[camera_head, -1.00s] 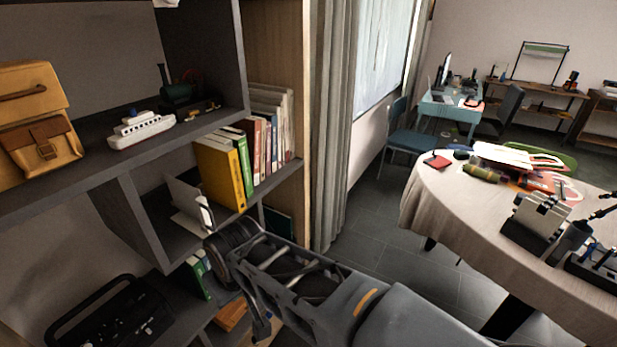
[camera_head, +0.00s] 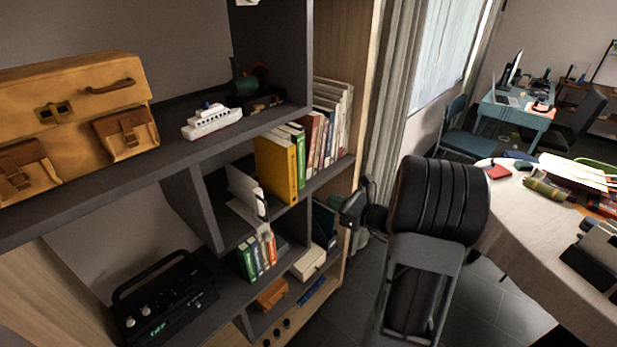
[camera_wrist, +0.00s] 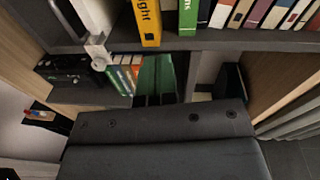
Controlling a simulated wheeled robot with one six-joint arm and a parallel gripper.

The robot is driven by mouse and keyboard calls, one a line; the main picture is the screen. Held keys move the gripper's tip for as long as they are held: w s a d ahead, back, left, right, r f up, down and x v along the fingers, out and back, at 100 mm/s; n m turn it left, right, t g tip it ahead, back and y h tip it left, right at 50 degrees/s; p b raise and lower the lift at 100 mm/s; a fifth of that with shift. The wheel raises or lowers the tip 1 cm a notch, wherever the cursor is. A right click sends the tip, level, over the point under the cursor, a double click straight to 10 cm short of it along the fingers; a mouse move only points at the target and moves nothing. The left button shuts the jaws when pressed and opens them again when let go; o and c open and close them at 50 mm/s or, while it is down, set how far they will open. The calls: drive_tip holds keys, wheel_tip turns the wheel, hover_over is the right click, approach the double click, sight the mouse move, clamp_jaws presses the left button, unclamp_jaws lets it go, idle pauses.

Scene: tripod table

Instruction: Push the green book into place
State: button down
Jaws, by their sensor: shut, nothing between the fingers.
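On the middle shelf, a green book (camera_head: 299,160) stands upright just right of a thick yellow book (camera_head: 276,168). Its lower spine also shows at the top of the wrist view (camera_wrist: 188,18), beside the yellow book (camera_wrist: 150,22). My gripper (camera_wrist: 154,99) is shut and empty, below that shelf's edge in the picture and apart from the green book. In the head view the end of my arm is right of the bookcase, and the fingers are not clear. A tapered green shape appears at the gripper's tip; I cannot tell what it is.
Smaller books (camera_head: 257,256), one green, stand on the lower shelf. A white ship model (camera_head: 211,121), a tan bag (camera_head: 75,120) and a black radio (camera_head: 163,295) sit on the bookcase. A cloth-covered table (camera_head: 520,235) stands right of my arm.

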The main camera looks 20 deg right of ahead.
sight(302, 175)
drive_tip(key=w+p, duration=0.1)
drive_tip(key=w, duration=0.3)
drive_tip(key=w+a+m+t+p, duration=0.1)
drive_tip(key=w, duration=0.2)
drive_tip(key=w+a+m+h+p, duration=0.1)
drive_tip(key=w, duration=0.3)
drive_tip(key=shift+w+t+p, duration=0.3)
drive_tip(key=shift+w+p, duration=0.05)
drive_tip(key=shift+p, duration=0.05)
drive_tip(key=shift+w+a+f, duration=0.1)
drive_tip(key=shift+w+a, duration=0.15)
drive_tip(key=shift+w, duration=0.45)
drive_tip(key=shift+w+a+f, duration=0.1)
drive_tip(key=shift+w+f, duration=0.05)
drive_tip(key=shift+w, duration=0.15)
drive_tip(key=shift+b+x, duration=0.95)
drive_tip(key=shift+w, duration=0.15)
